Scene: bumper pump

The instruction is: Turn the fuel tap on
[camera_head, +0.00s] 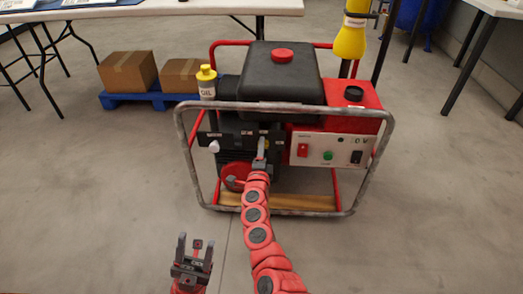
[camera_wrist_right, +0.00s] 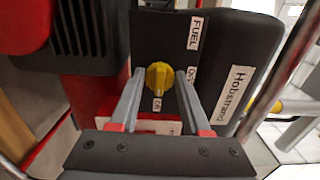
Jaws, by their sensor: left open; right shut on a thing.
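The fuel tap (camera_wrist_right: 160,76) is a small yellow knob on a dark panel of the red generator (camera_head: 350,120). In the right wrist view a FUEL label (camera_wrist_right: 195,33) is above and right of it, a partly covered label that seems to read OFF is to its right, and a small label is below. My left gripper (camera_head: 194,250) is open and empty, low over the floor.
A tubular frame (camera_head: 345,185) surrounds the generator, and my right arm passes over its lower bar. A yellow oil bottle (camera_head: 206,82) stands at the top left. Cardboard boxes (camera_head: 127,71) sit on a blue pallet behind left. The floor at front left is clear.

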